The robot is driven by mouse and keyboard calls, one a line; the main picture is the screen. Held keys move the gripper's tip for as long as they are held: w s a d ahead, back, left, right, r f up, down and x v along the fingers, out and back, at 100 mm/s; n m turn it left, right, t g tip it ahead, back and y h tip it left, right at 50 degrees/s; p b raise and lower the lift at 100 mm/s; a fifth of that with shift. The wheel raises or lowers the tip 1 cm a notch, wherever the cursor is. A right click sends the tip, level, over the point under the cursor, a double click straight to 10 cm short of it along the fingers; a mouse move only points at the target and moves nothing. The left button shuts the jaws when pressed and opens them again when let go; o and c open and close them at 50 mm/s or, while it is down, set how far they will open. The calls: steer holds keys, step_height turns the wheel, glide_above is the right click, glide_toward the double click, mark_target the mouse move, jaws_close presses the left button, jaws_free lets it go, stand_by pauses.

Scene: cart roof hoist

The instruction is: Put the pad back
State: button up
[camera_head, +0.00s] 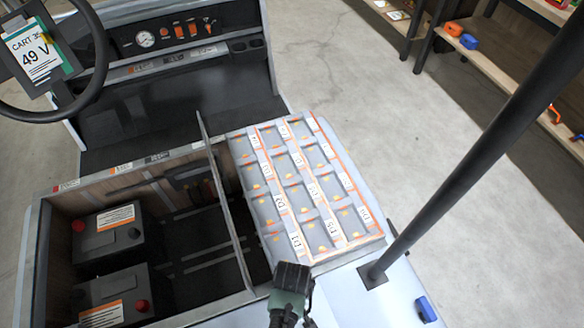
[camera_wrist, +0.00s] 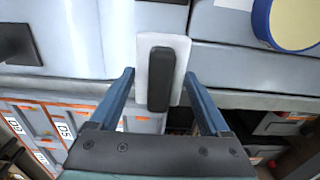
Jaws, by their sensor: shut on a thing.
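The pad (camera_wrist: 177,52) is a small white block with a black rounded grip (camera_wrist: 160,78) on it, seen in the wrist view. My gripper (camera_wrist: 159,76) has its two blue fingers on either side of the pad, shut on it. Pale cart surfaces lie behind the pad; I cannot tell whether it touches them. In the head view a dark end of my arm shows at the bottom middle, by the lower edge of the labelled tray; the pad cannot be made out there.
A tray of labelled compartments (camera_head: 303,190) lies beside an open bay with two batteries (camera_head: 108,236). A dark post (camera_head: 470,140) rises at right. A blue round tin with pale contents (camera_wrist: 291,22) stands near the pad. Shelves (camera_head: 490,70) stand beyond clear floor.

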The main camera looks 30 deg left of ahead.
steer(key=shift+f, duration=0.4)
steer(key=shift+f+b, duration=0.35)
steer(key=shift+f, duration=0.2)
steer(key=o, duration=1)
step_height(320, 180, up, 13)
steer(key=p, duration=0.2)
steer(key=shift+r+p, duration=0.1)
steer(key=shift+p, duration=0.3)
